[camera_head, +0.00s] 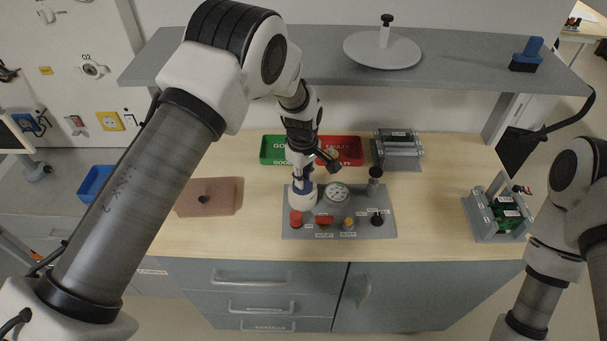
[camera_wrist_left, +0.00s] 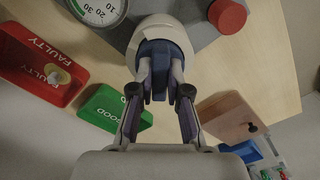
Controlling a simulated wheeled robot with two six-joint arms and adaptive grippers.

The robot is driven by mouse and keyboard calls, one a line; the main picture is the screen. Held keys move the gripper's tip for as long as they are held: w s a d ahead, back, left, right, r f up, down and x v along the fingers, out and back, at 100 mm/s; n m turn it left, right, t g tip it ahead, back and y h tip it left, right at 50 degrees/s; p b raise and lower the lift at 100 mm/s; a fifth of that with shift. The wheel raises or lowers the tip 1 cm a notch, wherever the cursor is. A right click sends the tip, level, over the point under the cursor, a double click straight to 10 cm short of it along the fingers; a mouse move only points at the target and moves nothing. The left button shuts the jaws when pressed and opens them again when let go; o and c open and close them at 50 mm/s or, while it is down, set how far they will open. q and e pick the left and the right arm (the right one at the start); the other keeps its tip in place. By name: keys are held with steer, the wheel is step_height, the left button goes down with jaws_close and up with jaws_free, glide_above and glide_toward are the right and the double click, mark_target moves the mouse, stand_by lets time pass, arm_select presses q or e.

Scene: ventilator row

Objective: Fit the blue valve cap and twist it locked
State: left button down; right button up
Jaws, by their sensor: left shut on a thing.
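The blue valve cap (camera_wrist_left: 160,60) is between the fingertips of my left gripper (camera_wrist_left: 161,88), which is shut on it. The cap sits at the end of a white, rounded valve body (camera_wrist_left: 165,30) in the left wrist view. In the head view my left gripper (camera_head: 301,166) points down at the white valve body (camera_head: 303,200), on the left part of the grey panel (camera_head: 388,231). The blue cap (camera_head: 303,186) shows just above that body, partly hidden by the fingers. I cannot tell whether it is fully seated. My right gripper is out of view.
The panel also carries a gauge (camera_head: 337,192), red knobs (camera_head: 296,218), a yellow knob (camera_head: 348,223) and black knobs (camera_head: 377,218). Green (camera_head: 270,150) and red (camera_head: 350,156) bins stand behind. A brown block (camera_head: 222,197) is left. A grey shelf (camera_head: 320,75) overhangs the bench.

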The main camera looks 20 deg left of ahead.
arm_select(q)
steer(key=c, duration=1.1)
jaws_free()
steer(key=shift+o, duration=0.2)
steer(key=shift+r+p, duration=2.35)
steer(key=shift+r, duration=1.2)
steer(key=shift+f, duration=0.1)
